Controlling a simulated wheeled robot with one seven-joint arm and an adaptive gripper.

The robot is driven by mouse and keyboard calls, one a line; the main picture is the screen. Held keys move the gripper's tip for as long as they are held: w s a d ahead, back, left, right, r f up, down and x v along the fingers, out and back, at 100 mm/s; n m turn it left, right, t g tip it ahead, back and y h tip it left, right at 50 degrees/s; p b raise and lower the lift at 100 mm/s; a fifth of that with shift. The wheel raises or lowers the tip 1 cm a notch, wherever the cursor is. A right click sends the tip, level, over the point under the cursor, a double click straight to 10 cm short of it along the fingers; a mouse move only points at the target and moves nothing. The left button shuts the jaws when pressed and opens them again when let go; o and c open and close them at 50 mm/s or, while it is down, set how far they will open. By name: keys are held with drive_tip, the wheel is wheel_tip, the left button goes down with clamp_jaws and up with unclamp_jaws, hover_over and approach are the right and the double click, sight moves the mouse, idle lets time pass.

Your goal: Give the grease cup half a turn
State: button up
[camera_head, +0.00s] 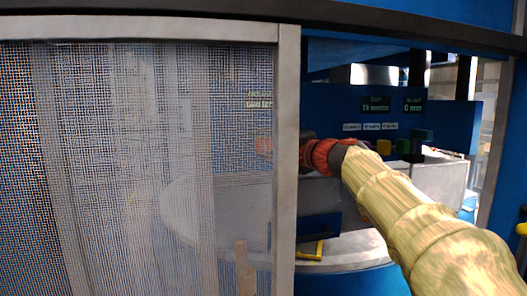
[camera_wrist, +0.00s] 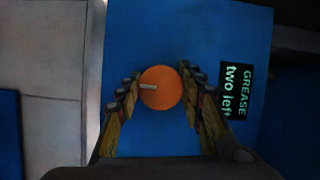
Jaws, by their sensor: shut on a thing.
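The grease cup (camera_wrist: 164,95) is a round orange cap with a short pale mark pointing left, set against a blue panel (camera_wrist: 185,30) in the wrist view. My gripper (camera_wrist: 160,80) has a finger on each side of it and is shut on it. A dark label (camera_wrist: 234,90) with green letters, "GREASE two left", is to the right of the cup. In the head view my arm reaches through the opening beside a mesh guard (camera_head: 130,150); the fingers are not clear there. A blurred reddish patch shows through the mesh; I cannot tell what it is.
The guard's metal frame post (camera_head: 287,170) stands close left of my arm. Behind my arm are a blue machine panel with small displays (camera_head: 376,104), a yellow button (camera_head: 384,147) and a green block (camera_head: 420,140). A yellow bracket (camera_head: 310,252) sits low in the opening.

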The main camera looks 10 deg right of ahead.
idle(0.4)
drive_tip(key=o, duration=1)
drive_tip(key=shift+o, duration=0.8)
drive_tip(key=shift+s+d, duration=0.1)
drive_tip(key=v, duration=1.1)
drive_tip(key=shift+s+d, duration=0.15)
drive_tip(key=shift+s, duration=0.2)
